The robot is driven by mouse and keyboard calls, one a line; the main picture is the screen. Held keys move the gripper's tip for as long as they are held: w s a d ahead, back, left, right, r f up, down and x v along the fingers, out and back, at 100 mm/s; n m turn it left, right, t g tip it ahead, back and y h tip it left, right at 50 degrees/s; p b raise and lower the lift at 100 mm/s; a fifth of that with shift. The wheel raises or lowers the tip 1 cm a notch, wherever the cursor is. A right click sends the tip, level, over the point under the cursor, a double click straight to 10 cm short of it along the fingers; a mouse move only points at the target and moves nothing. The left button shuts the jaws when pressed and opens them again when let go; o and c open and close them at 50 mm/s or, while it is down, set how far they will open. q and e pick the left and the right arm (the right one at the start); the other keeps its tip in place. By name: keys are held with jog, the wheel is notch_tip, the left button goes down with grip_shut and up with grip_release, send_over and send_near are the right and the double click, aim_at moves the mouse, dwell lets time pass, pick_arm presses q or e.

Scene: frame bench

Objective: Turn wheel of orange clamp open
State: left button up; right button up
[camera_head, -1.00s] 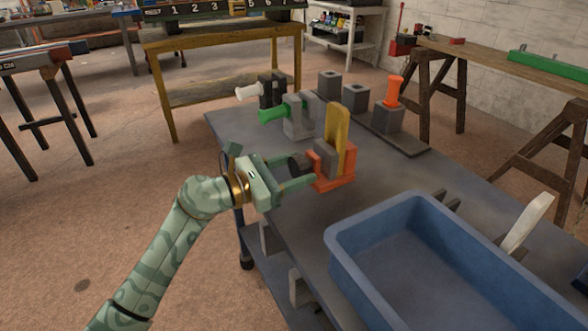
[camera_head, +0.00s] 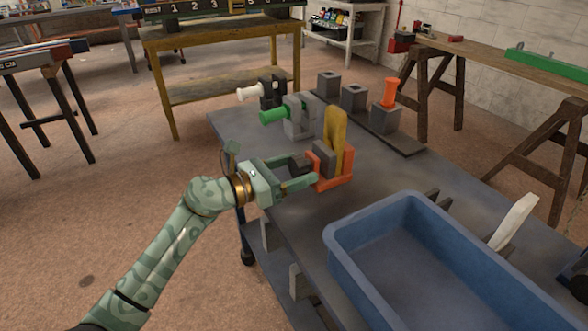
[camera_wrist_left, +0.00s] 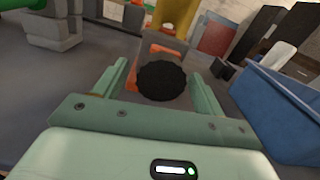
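The orange clamp (camera_head: 345,178) stands on the grey bench, with a tall yellow piece (camera_head: 335,130) upright in it beside a grey block. Its dark round wheel (camera_wrist_left: 162,80) faces my left gripper; in the head view the gripper partly hides it. My left gripper (camera_head: 303,168) is open, with one finger on each side of the wheel. In the left wrist view its fingers (camera_wrist_left: 162,88) show a gap to the wheel on both sides. My right gripper is not in view.
A green-handled clamp (camera_head: 298,122) and a white-handled one (camera_head: 268,94) stand behind. Grey socket blocks, one holding an orange piece (camera_head: 390,93), are at the back right. A blue tray (camera_head: 335,238) fills the near bench, with a white piece (camera_head: 513,222) beyond it.

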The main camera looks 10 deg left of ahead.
pick_arm(q)
jog(key=p+v, duration=0.2)
jog(key=v, duration=1.4)
jog(key=shift+p, duration=0.4)
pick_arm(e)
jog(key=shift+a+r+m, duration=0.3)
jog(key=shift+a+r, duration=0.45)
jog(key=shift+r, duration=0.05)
pick_arm(q)
jog(key=shift+s+a, duration=0.1)
jog(key=shift+a, duration=0.05)
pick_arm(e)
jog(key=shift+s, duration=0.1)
